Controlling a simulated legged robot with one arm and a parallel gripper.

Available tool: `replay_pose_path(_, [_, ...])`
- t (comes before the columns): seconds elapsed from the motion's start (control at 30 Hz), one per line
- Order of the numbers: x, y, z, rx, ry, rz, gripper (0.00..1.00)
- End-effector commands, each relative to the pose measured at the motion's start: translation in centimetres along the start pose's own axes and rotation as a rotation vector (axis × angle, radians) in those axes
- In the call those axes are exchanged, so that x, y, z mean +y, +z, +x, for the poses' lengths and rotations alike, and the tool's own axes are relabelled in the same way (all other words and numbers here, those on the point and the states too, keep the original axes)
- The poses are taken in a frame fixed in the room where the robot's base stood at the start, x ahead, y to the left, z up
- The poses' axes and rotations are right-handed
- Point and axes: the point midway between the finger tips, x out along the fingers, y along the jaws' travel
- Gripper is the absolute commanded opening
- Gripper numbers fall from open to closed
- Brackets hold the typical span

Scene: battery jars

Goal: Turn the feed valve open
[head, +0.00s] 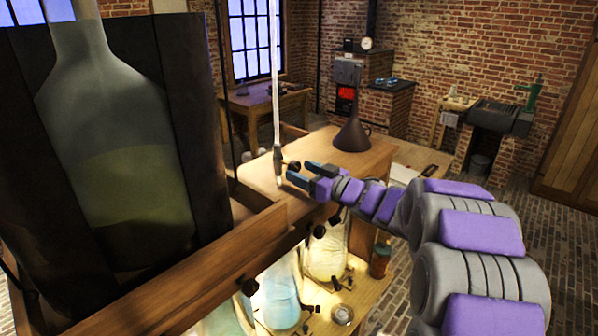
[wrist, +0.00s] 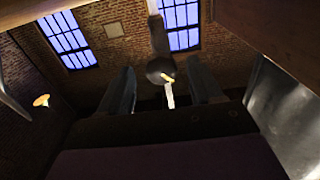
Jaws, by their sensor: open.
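The feed valve (head: 280,165) is a small dark fitting on a thin upright glass tube (head: 275,75) above the wooden bench, with a dark knob on its right side. My gripper (head: 305,172) is open and empty, just right of the valve with its fingers pointing at it. In the wrist view, a dark round knob (wrist: 159,70) with a small brass-coloured piece shows between my two open fingers (wrist: 160,82). A pale tube end shows below it. Whether the fingers touch the knob cannot be told.
A large glass bottle (head: 125,160) of greenish liquid stands in a dark frame at the left. A dark funnel (head: 352,132) sits on the bench behind my gripper. Jars, one with blue liquid (head: 280,295), stand on the lower shelf.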

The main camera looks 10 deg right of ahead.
Motion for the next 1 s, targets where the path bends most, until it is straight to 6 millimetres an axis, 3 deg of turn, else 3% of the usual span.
replay_pose_path(0.2, [-0.1, 0.1, 1.7, 0.001, -0.001, 0.004, 0.65])
replay_pose_path(0.5, [0.0, 0.1, 1.9, 0.0, 0.0, 0.002, 0.65])
replay_pose_path(1.0, [0.0, 0.1, 1.9, 0.0, 0.001, 0.002, 0.18])
